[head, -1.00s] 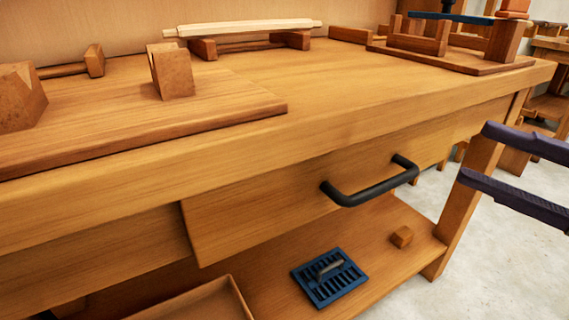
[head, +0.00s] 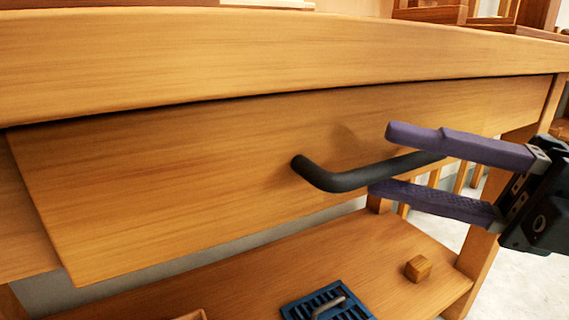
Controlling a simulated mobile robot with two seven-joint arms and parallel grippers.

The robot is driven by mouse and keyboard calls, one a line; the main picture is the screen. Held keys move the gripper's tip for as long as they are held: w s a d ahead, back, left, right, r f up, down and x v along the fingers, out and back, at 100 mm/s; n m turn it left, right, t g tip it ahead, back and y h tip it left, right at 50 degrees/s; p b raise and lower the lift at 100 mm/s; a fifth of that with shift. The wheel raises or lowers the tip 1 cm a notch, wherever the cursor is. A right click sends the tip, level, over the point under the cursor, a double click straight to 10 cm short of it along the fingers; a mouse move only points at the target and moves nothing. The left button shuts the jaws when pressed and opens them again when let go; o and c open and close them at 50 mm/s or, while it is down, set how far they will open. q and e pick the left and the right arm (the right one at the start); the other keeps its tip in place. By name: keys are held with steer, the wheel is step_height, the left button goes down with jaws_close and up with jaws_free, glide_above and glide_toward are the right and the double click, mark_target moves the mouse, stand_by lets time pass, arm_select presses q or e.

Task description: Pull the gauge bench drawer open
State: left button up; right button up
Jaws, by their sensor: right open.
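The gauge bench drawer (head: 180,165) has a wide wooden front under the bench top (head: 230,55). Its front looks nearly flush below the top, with a thin dark gap along its upper edge. A black bar handle (head: 335,181) sticks out from the drawer front. My right gripper (head: 380,160) comes in from the right with two purple fingers spread apart. One finger is above the handle bar and one below it in the picture, and the fingers hide part of the handle's right side. I cannot tell whether they touch it. My left gripper is not in view.
A lower shelf (head: 375,255) holds a blue slotted tray (head: 300,309) and a small wooden block (head: 418,268). A bench leg (head: 485,255) stands at the right, behind my gripper. Pale floor (head: 440,205) shows beyond the shelf.

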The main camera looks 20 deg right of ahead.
steer(key=shift+w+a, duration=0.3)
steer(key=shift+a, duration=0.15)
steer(key=shift+c, duration=0.3)
jaws_close()
stand_by(0.9)
